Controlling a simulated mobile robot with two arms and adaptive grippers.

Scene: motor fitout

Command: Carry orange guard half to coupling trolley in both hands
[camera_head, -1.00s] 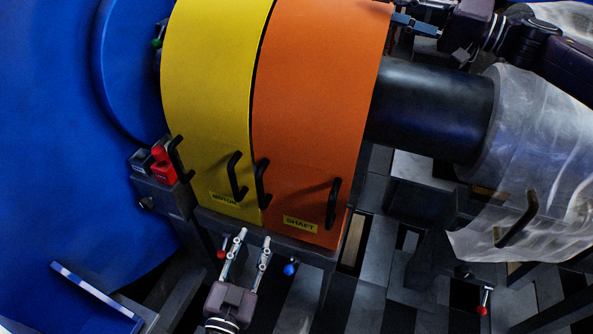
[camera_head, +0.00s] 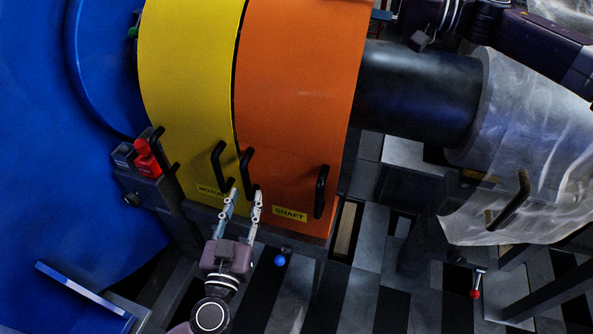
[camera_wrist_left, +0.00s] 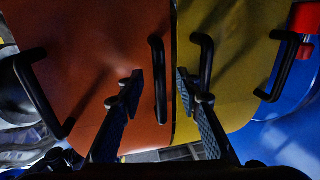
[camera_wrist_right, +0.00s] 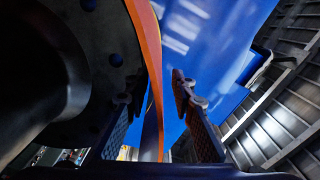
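The orange guard half (camera_head: 295,100), labelled SHAFT, sits over the shaft against the yellow guard half (camera_head: 188,90). It has two black handles near its lower edge. My left gripper (camera_head: 245,193) is open just below the orange guard's left handle (camera_head: 249,175). In the left wrist view, that handle (camera_wrist_left: 158,70) stands between the spread fingers, with no clear grip on it. My right gripper is mostly cut off at the top in the head view. In the right wrist view, its fingers (camera_wrist_right: 152,88) are open on either side of the orange guard's edge (camera_wrist_right: 148,45). I cannot make out the coupling trolley.
A dark shaft (camera_head: 415,95) runs right to a translucent wrapped cover (camera_head: 535,150) with a black handle. A big blue housing (camera_head: 50,150) stands at left, with a red part (camera_head: 147,158) by the yellow guard. A dark frame lies below the guards.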

